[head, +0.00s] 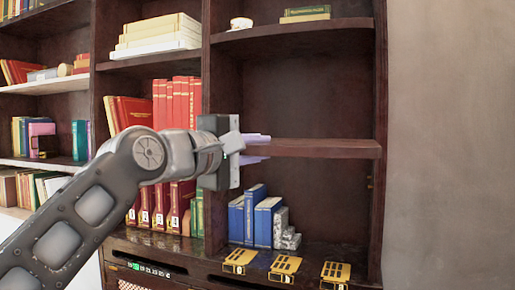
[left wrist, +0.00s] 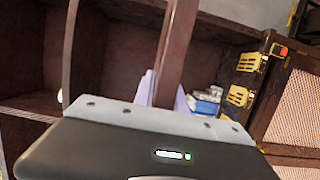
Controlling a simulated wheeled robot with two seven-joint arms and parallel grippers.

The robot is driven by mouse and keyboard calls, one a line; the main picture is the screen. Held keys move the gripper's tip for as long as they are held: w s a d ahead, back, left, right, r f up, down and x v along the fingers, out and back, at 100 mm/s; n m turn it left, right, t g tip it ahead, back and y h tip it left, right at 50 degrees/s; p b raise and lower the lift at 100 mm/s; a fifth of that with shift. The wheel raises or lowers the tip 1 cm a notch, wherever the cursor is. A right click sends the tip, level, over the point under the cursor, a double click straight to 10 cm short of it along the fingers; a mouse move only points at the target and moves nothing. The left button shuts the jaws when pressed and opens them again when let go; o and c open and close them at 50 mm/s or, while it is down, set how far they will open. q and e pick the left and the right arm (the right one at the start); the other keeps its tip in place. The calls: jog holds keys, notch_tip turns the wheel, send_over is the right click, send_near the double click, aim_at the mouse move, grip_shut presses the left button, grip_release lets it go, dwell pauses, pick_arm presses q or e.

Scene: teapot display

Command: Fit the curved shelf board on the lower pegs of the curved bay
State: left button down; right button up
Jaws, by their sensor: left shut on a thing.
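The dark brown curved shelf board (head: 325,147) lies about level across the middle of the curved bay (head: 310,85). Its right end is at the bay's right side wall, and its left end is hidden behind my gripper. My left gripper (head: 258,147) is shut on the board's front edge near the left end, with pale lilac fingers above and below it. In the left wrist view the board (left wrist: 178,45) runs away between the fingers (left wrist: 164,90). Small marks show on the right wall below the board; I cannot tell whether they are pegs or whether the board touches any. My right gripper is not in view.
Blue books (head: 255,218) and a grey block (head: 287,236) stand on the bay floor below the board. An upper shelf (head: 295,34) carries a cup and books. Yellow label holders (head: 285,266) line the bottom front. Red books (head: 180,105) fill the bay to the left.

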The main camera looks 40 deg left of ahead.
pick_arm(q)
notch_tip(320, 180, down, 10)
jog(key=b, duration=0.6)
jog(key=shift+f, duration=0.25)
jog(key=shift+w+a+p, duration=0.15)
jog(key=shift+w+a, duration=0.1)
jog(key=shift+w, duration=0.7)
jog(key=shift+w+a+p, duration=0.15)
jog(key=shift+w+a, duration=0.15)
jog(key=shift+w, duration=0.6)
jog(key=shift+w+a+p, duration=0.15)
jog(key=shift+w+a, duration=0.1)
jog(key=shift+w, duration=0.7)
jog(key=w+a+p, duration=0.1)
jog(key=w+a, duration=0.1)
jog(key=w, duration=0.6)
jog(key=shift+w+a, duration=0.15)
jog(key=shift+w, duration=0.05)
dwell(2.9)
